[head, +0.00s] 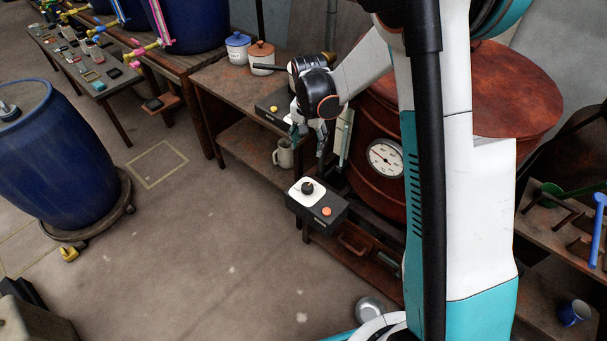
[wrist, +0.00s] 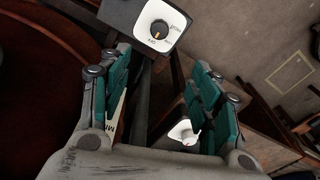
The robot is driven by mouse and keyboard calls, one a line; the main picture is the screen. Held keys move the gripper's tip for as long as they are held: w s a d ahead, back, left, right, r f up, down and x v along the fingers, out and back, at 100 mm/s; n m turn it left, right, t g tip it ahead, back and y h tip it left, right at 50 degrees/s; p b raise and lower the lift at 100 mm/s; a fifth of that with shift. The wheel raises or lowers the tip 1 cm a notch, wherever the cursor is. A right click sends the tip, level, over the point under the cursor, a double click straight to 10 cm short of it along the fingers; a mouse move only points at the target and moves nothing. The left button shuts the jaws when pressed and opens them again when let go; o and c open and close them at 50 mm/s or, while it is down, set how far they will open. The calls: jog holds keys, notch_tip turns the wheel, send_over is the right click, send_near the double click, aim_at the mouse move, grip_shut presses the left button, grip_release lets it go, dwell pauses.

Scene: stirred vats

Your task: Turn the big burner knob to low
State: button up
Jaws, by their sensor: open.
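A control box (head: 328,222) carries a round black knob (head: 307,188) on a white plate, with an orange button beside it. The knob also shows at the top of the wrist view (wrist: 159,30); it has an orange pointer mark, and the small lettering around it is too blurred to read surely. My gripper (head: 311,140) hangs above and behind this box in the head view, apart from the knob. In the wrist view my gripper (wrist: 163,62) is open, its teal-padded fingers wide apart with nothing between them, and the knob lies beyond the fingertips.
A copper-brown vat (head: 375,195) with a round gauge (head: 386,158) stands close on the right. A pale mug (head: 283,153) is on the lower shelf. Open floor lies left.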

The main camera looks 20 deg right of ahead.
jog(key=m+g, duration=0.1)
send_near(307, 186)
notch_tip(307, 186, down, 9)
jog(key=b, duration=0.4)
jog(key=shift+s+f+b, duration=0.15)
jog(key=shift+b, duration=0.2)
jog(key=c, duration=1)
